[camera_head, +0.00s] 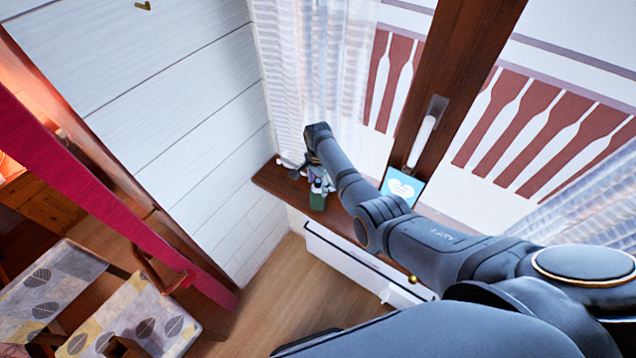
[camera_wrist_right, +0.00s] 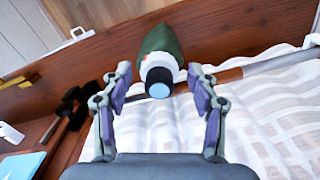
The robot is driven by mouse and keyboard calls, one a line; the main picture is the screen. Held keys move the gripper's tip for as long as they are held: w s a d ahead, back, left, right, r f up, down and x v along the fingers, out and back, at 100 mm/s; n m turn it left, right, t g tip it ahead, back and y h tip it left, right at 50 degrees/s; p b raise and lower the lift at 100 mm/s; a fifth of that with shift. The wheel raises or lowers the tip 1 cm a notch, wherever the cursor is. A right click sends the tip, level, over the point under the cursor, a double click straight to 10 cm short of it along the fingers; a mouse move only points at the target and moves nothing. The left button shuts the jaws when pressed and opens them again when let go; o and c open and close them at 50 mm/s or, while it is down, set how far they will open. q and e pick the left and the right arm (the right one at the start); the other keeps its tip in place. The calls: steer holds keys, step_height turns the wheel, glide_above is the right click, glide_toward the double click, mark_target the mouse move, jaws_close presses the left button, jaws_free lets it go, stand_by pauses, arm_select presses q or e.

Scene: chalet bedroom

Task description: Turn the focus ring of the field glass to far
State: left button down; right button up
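The field glass appears to be the green-bodied piece with a white band and a dark end with a pale blue lens (camera_wrist_right: 160,70) in the right wrist view. A small red mark shows on its left side. In the head view its green part (camera_head: 318,201) shows on the window sill, below my right gripper (camera_head: 316,180). In the wrist view my right gripper (camera_wrist_right: 158,80) is open, with one finger on each side of the field glass. There appears to be room between the fingers and it; contact is not clear. My left gripper is not in view.
The brown window sill (camera_head: 270,177) is narrow and meets a white plank wall. A blue card with a white heart (camera_head: 402,188) stands near my right forearm. Dark knobbed things (camera_wrist_right: 70,105) lie beside the gripper. Sheer curtains (camera_head: 325,70) hang close behind.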

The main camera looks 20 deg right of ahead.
steer(key=shift+s+r, duration=0.1)
steer(key=c, duration=0.9)
steer(key=shift+c, duration=0.5)
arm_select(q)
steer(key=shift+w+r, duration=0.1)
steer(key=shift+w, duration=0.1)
arm_select(e)
steer(key=n+p, duration=0.1)
steer(key=n, duration=0.5)
steer(key=shift+p, duration=0.3)
arm_select(q)
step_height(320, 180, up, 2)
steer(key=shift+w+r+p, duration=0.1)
steer(key=shift+p, duration=0.25)
arm_select(e)
steer(key=n, duration=0.5)
steer(key=shift+n, duration=0.3)
